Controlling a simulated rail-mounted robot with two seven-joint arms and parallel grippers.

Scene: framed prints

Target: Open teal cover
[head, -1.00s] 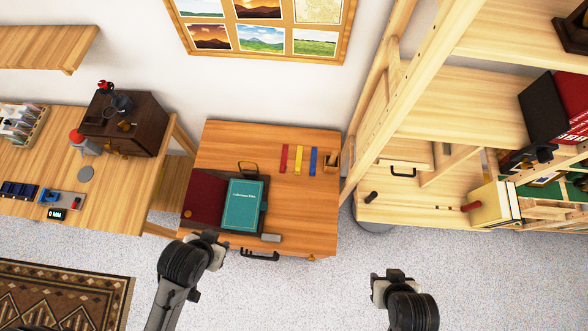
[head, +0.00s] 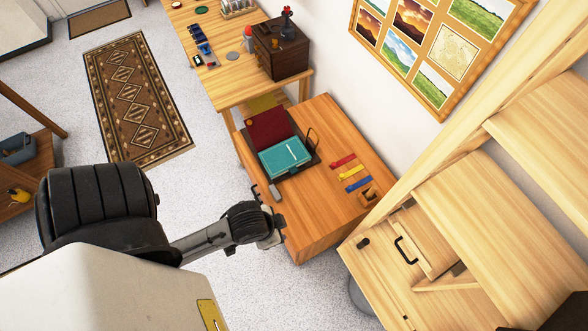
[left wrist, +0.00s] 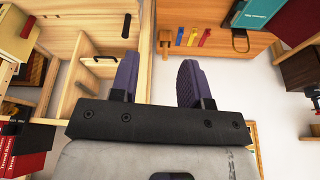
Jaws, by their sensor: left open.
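The teal cover (head: 284,158) belongs to a book lying shut on a dark board on the small orange-brown wooden desk (head: 335,142). A dark red cover (head: 268,128) lies beside it. The teal cover also shows in the left wrist view (left wrist: 256,14), partly cut off at the top. My left gripper (head: 275,232) is at the desk's front edge, apart from the book. In the left wrist view its purple fingers (left wrist: 158,80) are spread with nothing between them. My right gripper is not in view.
Red, yellow and blue strips (head: 350,172) lie on the desk near a small wooden holder (head: 369,194). A black handle (head: 310,139) stands up behind the book. A light wood shelf unit (head: 420,250) stands to the right. A patterned rug (head: 137,97) lies on the open floor.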

